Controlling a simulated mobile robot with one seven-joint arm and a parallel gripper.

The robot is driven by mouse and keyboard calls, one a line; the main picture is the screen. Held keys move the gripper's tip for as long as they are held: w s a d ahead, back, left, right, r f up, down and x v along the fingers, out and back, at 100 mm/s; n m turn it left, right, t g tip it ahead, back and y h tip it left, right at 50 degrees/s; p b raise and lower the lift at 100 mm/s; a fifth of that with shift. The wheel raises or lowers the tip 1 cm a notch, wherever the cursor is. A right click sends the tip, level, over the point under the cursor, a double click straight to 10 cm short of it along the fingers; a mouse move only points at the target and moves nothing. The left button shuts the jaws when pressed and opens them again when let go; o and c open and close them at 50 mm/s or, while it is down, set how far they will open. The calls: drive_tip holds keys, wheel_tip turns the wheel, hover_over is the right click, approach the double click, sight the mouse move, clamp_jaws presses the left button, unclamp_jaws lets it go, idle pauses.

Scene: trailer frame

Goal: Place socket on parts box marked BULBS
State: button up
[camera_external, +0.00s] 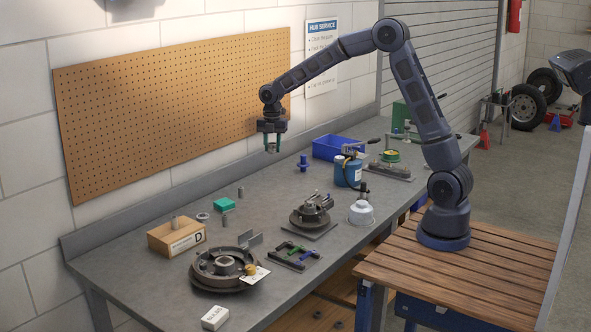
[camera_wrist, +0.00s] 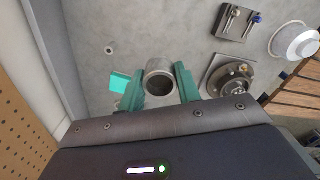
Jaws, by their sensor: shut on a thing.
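My gripper (camera_external: 272,143) hangs above the bench, high over its middle, with its green fingers pointing down. In the wrist view my gripper (camera_wrist: 159,84) is shut on a grey metal socket (camera_wrist: 160,67), whose round open end shows between the fingers. The socket's lower end also shows just below the fingers in the external view (camera_external: 271,151). A small white box (camera_external: 215,317) with dark lettering, too small to read surely, lies at the bench's near edge. A tan carton (camera_external: 185,241) at the left has a white label with a large D and smaller unreadable print.
The bench (camera_external: 165,280) also holds a brake hub (camera_external: 222,268), a teal block (camera_external: 224,204), small grey cylinders, a smaller hub fixture (camera_external: 310,215), a tool rack (camera_external: 291,255), a blue bin (camera_external: 338,147) and a blue can (camera_external: 348,172). Bare bench lies below my gripper.

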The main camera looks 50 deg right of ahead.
drive_tip(key=a+r+n, duration=0.1)
drive_tip(key=a+n, duration=0.2)
drive_tip(key=a, duration=1.8)
drive_tip(key=r+n, duration=0.1)
drive_tip(key=n, duration=0.7)
hover_over(215, 314)
wheel_tip(215, 314, down, 19)
drive_tip(key=shift+a+f, duration=0.1)
drive_tip(key=shift+f, duration=0.1)
drive_tip(key=o, duration=1)
wheel_tip(215, 314, up, 12)
drive_tip(key=shift+r, duration=0.15)
